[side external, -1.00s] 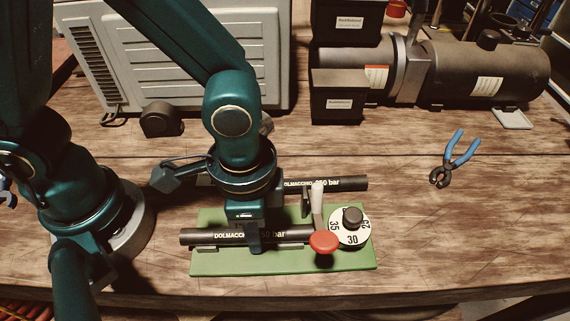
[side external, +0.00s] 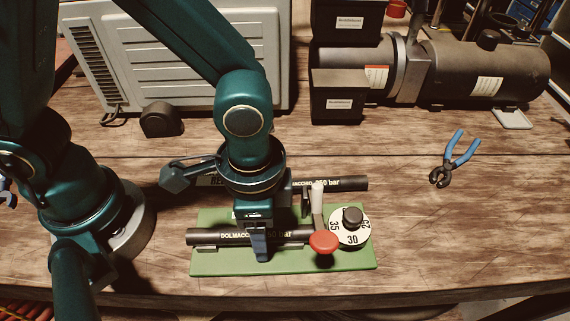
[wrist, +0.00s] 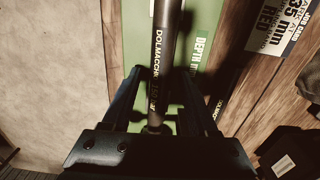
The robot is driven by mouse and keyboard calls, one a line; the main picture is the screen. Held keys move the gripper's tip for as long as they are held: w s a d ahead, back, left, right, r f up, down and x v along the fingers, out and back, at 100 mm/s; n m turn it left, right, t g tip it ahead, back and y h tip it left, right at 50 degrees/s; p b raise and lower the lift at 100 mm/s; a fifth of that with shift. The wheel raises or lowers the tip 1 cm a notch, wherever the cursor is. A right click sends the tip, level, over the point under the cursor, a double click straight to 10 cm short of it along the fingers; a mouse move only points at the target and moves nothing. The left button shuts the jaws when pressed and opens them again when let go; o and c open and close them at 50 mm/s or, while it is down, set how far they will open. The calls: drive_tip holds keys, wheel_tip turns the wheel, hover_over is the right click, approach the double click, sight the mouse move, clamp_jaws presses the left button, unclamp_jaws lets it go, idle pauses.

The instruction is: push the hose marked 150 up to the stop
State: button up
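The front hose (side external: 205,236), black with white DOLMACCHIO lettering, lies along the green crimper base (side external: 215,267). Its number is partly covered in the side view; in the wrist view the hose (wrist: 166,35) seems to read 150. My gripper (side external: 260,250) reaches down over the middle of this hose. In the wrist view its fingers (wrist: 160,80) stand on both sides of the hose, and it appears shut on it. The hose's right end lies by the red-knobbed lever (side external: 323,242). The stop cannot be made out there.
A second black hose (side external: 350,184), marked 250 bar, lies behind the base. A white dial (side external: 352,239) with 35, 30 and 25 sits at the base's right. A job card (wrist: 285,25) reads 35 mm RED.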

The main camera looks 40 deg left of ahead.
drive_tip(key=o, duration=0.4)
drive_tip(key=shift+o, duration=0.2)
drive_tip(key=shift+r, duration=0.1)
drive_tip(key=shift+r, duration=4.4)
drive_tip(key=a+r+n+t, duration=0.2)
drive_tip(key=a+n, duration=0.2)
drive_tip(key=a, duration=0.3)
drive_tip(key=a+r+n+t, duration=0.3)
drive_tip(key=a+n, duration=0.1)
drive_tip(key=a, duration=0.4)
drive_tip(key=shift+s+a+n+t, duration=0.15)
drive_tip(key=shift+s+n+t, duration=0.15)
